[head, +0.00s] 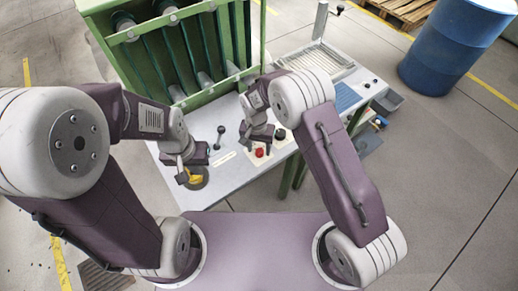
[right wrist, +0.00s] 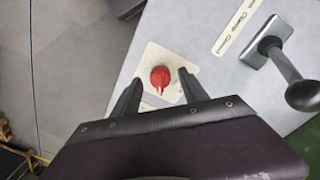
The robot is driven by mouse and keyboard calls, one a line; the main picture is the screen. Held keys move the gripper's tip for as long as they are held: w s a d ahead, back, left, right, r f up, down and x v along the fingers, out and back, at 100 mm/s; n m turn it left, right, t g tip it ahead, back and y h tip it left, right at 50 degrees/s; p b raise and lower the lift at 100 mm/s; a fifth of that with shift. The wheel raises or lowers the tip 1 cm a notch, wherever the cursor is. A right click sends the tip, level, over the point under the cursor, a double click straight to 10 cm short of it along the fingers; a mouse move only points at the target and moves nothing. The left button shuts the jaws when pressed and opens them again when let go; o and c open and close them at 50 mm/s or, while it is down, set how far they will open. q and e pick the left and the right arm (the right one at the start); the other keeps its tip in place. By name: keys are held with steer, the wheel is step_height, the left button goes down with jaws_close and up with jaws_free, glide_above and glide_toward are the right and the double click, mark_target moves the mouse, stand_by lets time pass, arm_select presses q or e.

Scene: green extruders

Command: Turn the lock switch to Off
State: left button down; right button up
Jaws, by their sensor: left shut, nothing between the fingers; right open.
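A red rotary switch (right wrist: 160,77) sits on a cream plate (right wrist: 152,55) in the right wrist view, its pale mark pointing toward the bottom of the picture. It also shows as a red knob in the head view (head: 260,152) near the front edge of the panel. My right gripper (right wrist: 161,64) is open, its fingers on either side of the switch in that view; contact cannot be told. In the head view my right gripper (head: 258,139) is over the panel just behind the switch. My left gripper (head: 190,172) is shut and empty, by a yellow part on a dark disc (head: 199,183).
A black knob (head: 280,134) sits right of the red switch. A black-balled lever (right wrist: 300,95) stands on the panel; a lever (head: 220,132) also shows between my grippers. A green machine frame (head: 110,40) rises behind. A blue drum (head: 452,45) stands far right.

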mark_target(259, 149)
steer(key=r, duration=0.8)
steer(key=shift+a, duration=0.2)
steer(key=shift+w+d+r, duration=0.1)
steer(key=shift+w+d, duration=0.05)
steer(key=shift+d, duration=0.1)
steer(key=s+d+r+m+t, duration=0.1)
steer(key=d+r+m, duration=0.1)
steer(key=d+r, duration=0.3)
steer(key=s+d+r+m, duration=0.1)
steer(key=d+r, duration=0.2)
steer(key=d, duration=0.5)
steer(key=s+d+f+n, duration=0.1)
steer(key=s+d+n, duration=0.1)
steer(key=s, duration=0.4)
steer(key=s+d+f+n, duration=0.2)
steer(key=s+d+n, duration=0.1)
steer(key=s, duration=0.4)
steer(key=shift+f+n+y, duration=0.15)
steer(key=shift+n+y, duration=0.15)
steer(key=shift+y, duration=0.1)
